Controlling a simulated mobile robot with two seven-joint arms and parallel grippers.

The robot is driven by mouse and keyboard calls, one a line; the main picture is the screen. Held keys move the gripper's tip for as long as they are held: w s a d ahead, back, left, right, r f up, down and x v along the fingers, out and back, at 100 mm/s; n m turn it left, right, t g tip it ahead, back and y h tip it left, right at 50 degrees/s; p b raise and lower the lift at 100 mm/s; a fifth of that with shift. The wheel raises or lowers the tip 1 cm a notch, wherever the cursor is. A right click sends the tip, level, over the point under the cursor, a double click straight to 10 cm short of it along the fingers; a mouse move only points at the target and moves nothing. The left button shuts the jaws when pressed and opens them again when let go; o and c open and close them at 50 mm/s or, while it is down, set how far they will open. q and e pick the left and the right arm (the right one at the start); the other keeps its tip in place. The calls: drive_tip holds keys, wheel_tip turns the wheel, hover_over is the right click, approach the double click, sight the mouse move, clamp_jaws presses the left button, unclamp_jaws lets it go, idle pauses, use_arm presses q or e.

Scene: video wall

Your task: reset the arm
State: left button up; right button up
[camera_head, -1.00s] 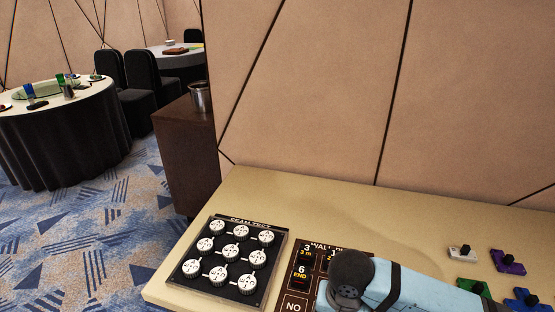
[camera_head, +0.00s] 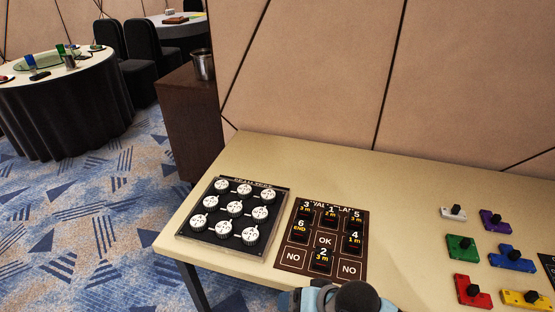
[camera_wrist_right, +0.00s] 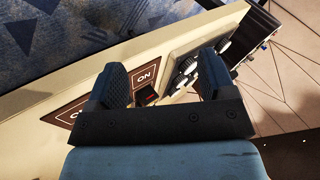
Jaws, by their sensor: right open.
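My right arm (camera_head: 340,299) shows at the bottom edge of the head view, light blue with a dark rounded joint, just in front of the plan board. In the right wrist view my right gripper (camera_wrist_right: 162,72) has its two dark fingers spread wide with nothing held between them. Beyond the fingers are the table top, part of the brown plan board (camera_wrist_right: 92,101) and some white knobs of the dial panel. My left gripper is not in view.
The beige table (camera_head: 400,180) bears a black panel (camera_head: 234,213) with several white dials, a brown plan board (camera_head: 325,239) and several coloured switch blocks, including a green one (camera_head: 461,249), at right. A wall stands behind. The middle back of the table is clear.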

drive_tip(key=s+d+f+n+t+h, duration=0.1)
drive_tip(key=s+d+f+t+h, duration=0.15)
drive_tip(key=s+d+f, duration=0.35)
drive_tip(key=s+d+f+n+t+h, duration=0.1)
drive_tip(key=s+d+f+t, duration=0.25)
drive_tip(key=d, duration=0.45)
use_arm(q)
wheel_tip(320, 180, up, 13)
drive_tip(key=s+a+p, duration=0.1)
drive_tip(key=p, duration=1.4)
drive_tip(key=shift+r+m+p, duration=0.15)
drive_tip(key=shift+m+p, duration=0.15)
drive_tip(key=shift+p, duration=0.1)
use_arm(e)
wheel_tip(320, 180, up, 14)
drive_tip(key=n, duration=0.1)
drive_tip(key=shift+w+d+t, duration=0.2)
drive_tip(key=shift+d+t, duration=0.15)
drive_tip(key=shift+t, duration=0.05)
